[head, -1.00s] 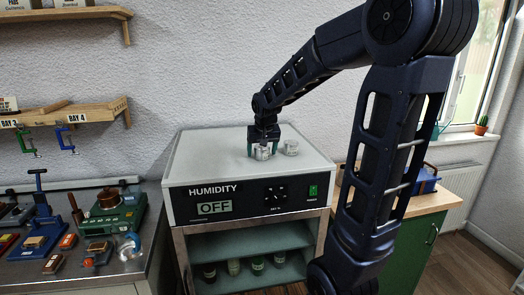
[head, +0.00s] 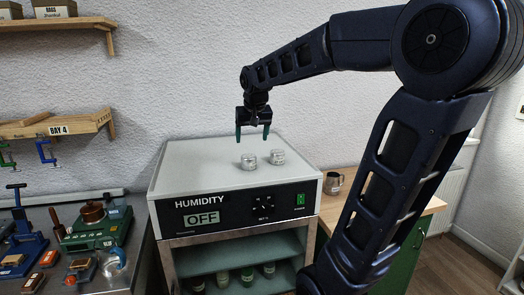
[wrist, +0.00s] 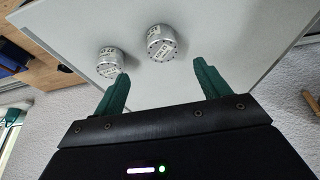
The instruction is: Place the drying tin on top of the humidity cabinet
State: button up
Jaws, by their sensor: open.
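Two small silvery round tins stand apart on the pale top of the humidity cabinet (head: 190,170). The left tin (head: 249,162) and the right tin (head: 278,157) look alike, and I cannot tell from their labels which is the drying tin. My gripper (head: 253,137) is open and empty above the cabinet top, a little above and behind the left tin, touching neither. In the wrist view the left tin of the head view (wrist: 163,42) shows beyond the green fingers (wrist: 161,88), with the other tin (wrist: 110,62) beside it.
The cabinet's front reads OFF, and several jars (head: 246,275) stand on its lower shelf. A bench with tools (head: 95,232) is at left. A metal mug (head: 334,183) stands on the wooden-topped cupboard at right. The cabinet top around the tins is clear.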

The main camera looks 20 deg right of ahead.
jog(key=s+d+f, duration=0.4)
jog(key=s, duration=0.5)
jog(key=s+d+f, duration=0.4)
jog(key=s, duration=0.6)
jog(key=shift+d+f, duration=0.2)
jog(key=shift+d, duration=0.15)
